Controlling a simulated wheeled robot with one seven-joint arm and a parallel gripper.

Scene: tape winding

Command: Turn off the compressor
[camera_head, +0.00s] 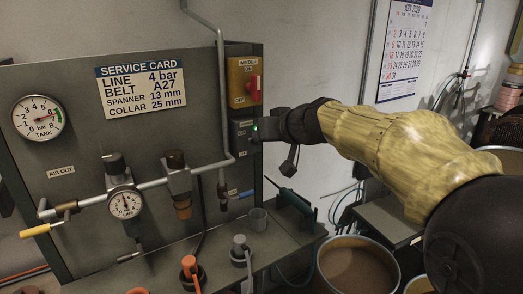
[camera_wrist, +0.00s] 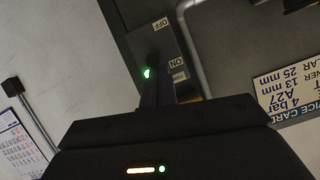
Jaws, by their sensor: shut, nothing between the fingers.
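The compressor switch box (camera_head: 241,133) is a dark grey box on the right edge of the panel, below a yellow box. The wrist view shows an OFF label (camera_wrist: 160,23) and an ON label (camera_wrist: 176,63) on the box. My gripper (camera_wrist: 157,85) is shut and empty, its fingertips close in front of the box near the green light and ON label. The switch lever is hard to make out behind my fingers; I cannot tell if they touch it.
A yellow box (camera_head: 243,75) with a red handle sits just above. A grey pipe (camera_head: 221,100) runs down the panel left of the switch. Gauges, valves and a service card (camera_head: 141,84) fill the panel. A bench with tools and buckets (camera_head: 357,264) stand below.

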